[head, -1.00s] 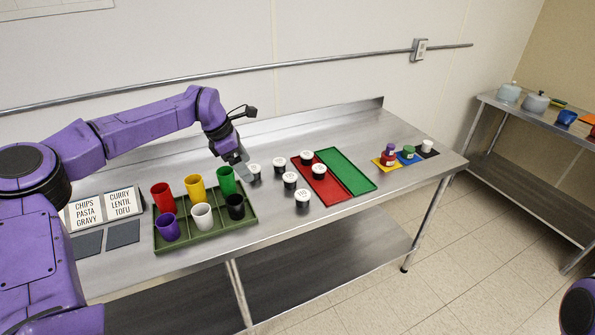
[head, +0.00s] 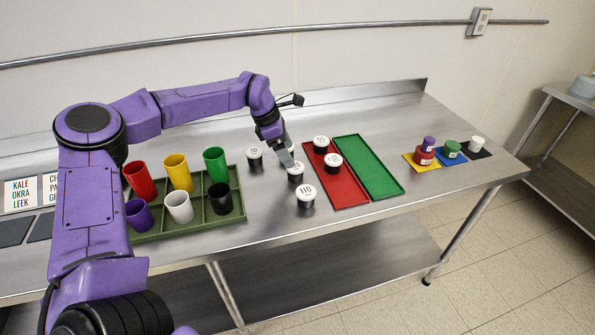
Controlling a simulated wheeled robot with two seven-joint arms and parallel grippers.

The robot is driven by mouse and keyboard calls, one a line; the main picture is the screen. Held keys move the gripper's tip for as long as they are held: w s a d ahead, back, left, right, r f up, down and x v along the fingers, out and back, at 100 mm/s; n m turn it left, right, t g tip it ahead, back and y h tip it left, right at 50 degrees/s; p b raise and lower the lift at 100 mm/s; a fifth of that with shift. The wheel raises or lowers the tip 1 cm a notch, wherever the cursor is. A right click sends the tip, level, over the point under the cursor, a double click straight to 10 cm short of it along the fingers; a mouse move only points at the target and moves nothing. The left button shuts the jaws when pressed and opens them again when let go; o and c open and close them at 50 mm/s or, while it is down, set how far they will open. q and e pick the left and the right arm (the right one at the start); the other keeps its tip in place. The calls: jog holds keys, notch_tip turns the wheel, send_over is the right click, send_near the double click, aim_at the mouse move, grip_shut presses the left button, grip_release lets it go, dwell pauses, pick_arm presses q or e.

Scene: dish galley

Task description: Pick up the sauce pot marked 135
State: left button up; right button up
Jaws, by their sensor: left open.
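Several white-lidded sauce pots with dark bodies stand on the steel table in the head view. My left gripper (head: 289,160) is open and points down at one pot (head: 296,172); its lid number is partly hidden, with only the ending "5" fairly clear. I cannot tell whether the fingers touch it. A pot marked 110 (head: 306,195) stands in front of it, and one that seems marked 70 (head: 254,156) stands to its left. Two more pots, a rear one (head: 321,143) and a front one (head: 333,162), stand on the red tray; their numbers are too small to read. My right gripper is out of view.
The red tray (head: 345,190) and green tray (head: 372,172) lie right of the gripper. An olive divided tray (head: 238,206) with coloured cups is to the left. Coloured mats with small stacked pots, including a red pot (head: 423,156), are at the right. The table's front right is clear.

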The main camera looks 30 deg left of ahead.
aim_at(295, 172)
pick_arm(q)
jog(key=shift+x, duration=1.1)
jog(key=p+x, duration=0.2)
jog(key=x, duration=0.3)
jog(key=shift+s+a+p, duration=0.15)
jog(key=shift+a+p, duration=0.05)
jog(key=shift+p, duration=0.2)
jog(key=shift+f, duration=0.2)
jog(key=c, duration=1)
